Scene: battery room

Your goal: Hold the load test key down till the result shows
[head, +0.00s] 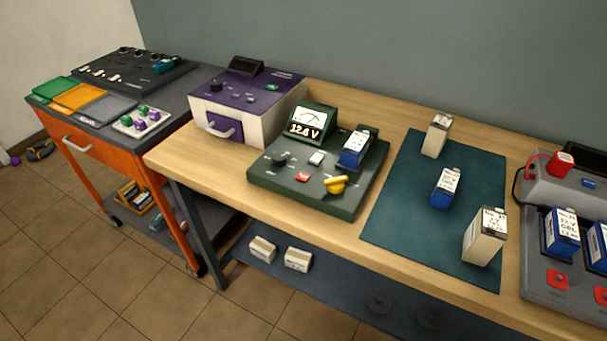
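A dark green battery tester (330,202) stands on the wooden bench. It has a gauge and a lit display (307,130) that seems to read about 12.6 V. On its sloped panel are a white key (317,158), a red key (302,178), a black knob (280,160) and a yellow rotary handle (336,184). The labels are too small to tell which is the load test key. A blue battery (355,150) sits in the tester's slot at the right. Neither of my grippers is in view, and nothing touches the panel.
A purple and white machine (250,97) stands left of the tester. A teal mat (402,200) at the right bears one blue and two beige batteries. A grey charger (545,262) with blue batteries is at the far right. An orange cart (97,170) stands left.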

